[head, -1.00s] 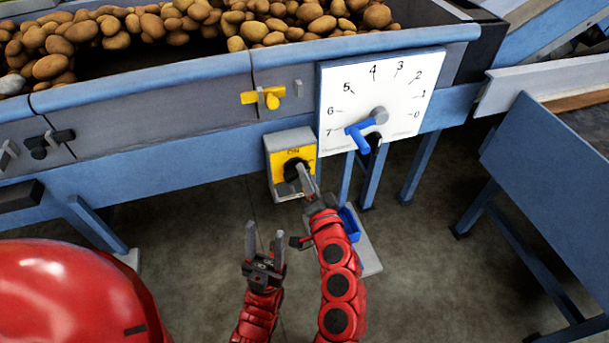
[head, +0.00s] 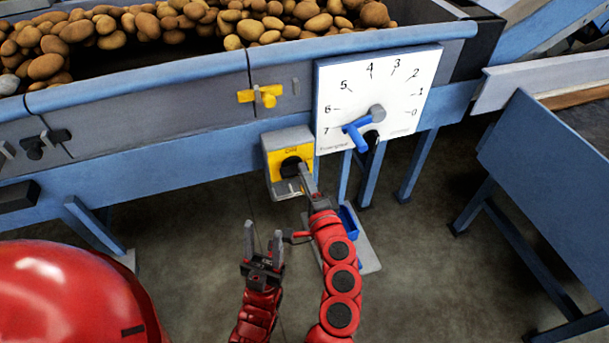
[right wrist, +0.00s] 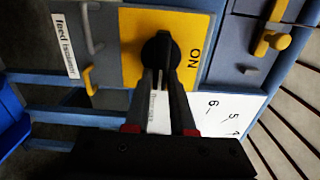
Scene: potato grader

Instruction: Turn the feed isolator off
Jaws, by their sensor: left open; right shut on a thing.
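The feed isolator is a grey box with a yellow plate (head: 273,158) and a black rotary knob (head: 290,166), mounted below the machine's blue rail. In the right wrist view the knob (right wrist: 158,50) sits on the yellow plate (right wrist: 190,24), with the word ON at the plate's right and a "feed isolator" label (right wrist: 65,45) at far left. My right gripper (head: 304,176) is shut on the knob; its fingers (right wrist: 161,82) hide part of it. I cannot tell exactly where the knob points. My left gripper (head: 263,232) is open and empty, lower and to the left.
A white dial board (head: 345,80) with a blue lever (head: 355,134) at 7 hangs right of the isolator. A yellow latch (head: 258,96) is above it. A blue frame (head: 545,150) stands at right. Floor below is mostly clear.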

